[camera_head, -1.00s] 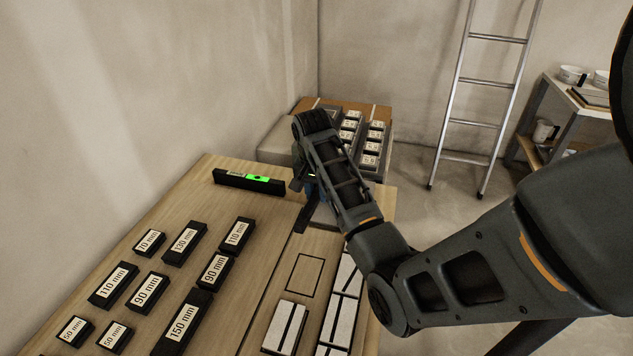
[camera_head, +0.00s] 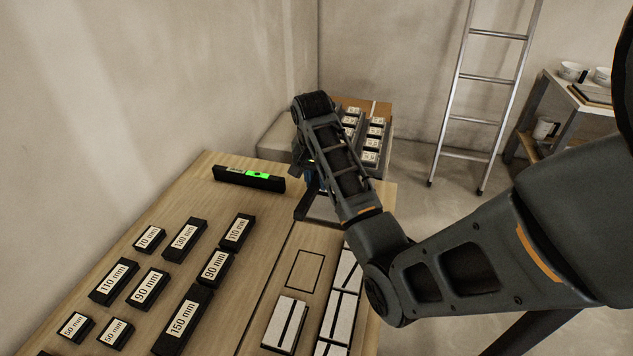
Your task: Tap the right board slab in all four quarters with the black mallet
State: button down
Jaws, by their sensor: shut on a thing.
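My gripper (camera_head: 311,172) is over the far right end of the wooden bench, largely hidden behind my own arm. It is shut on a dark tool, taken to be the black mallet (camera_head: 304,206), whose dark end shows below it. A grey slab (camera_head: 324,211) lies under and beside the mallet at the bench's far right, partly covered by my arm. Whether the mallet touches the slab cannot be told. A small blue patch shows beside the gripper.
A black level (camera_head: 230,177) with a green display lies at the bench's back. Several labelled black blocks (camera_head: 182,318) fill the left. White-topped strips (camera_head: 285,324) and an empty outlined rectangle (camera_head: 304,270) lie at the front right. A ladder (camera_head: 487,80) leans behind.

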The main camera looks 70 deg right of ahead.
notch_tip(320, 180, down, 6)
jog(key=shift+r+b, duration=0.1)
jog(key=shift+b, duration=1.15)
jog(key=shift+r+p, duration=0.4)
jog(key=shift+r, duration=0.1)
jog(key=shift+r+p, duration=0.85)
jog(key=shift+r, duration=1.65)
jog(key=shift+d, duration=0.1)
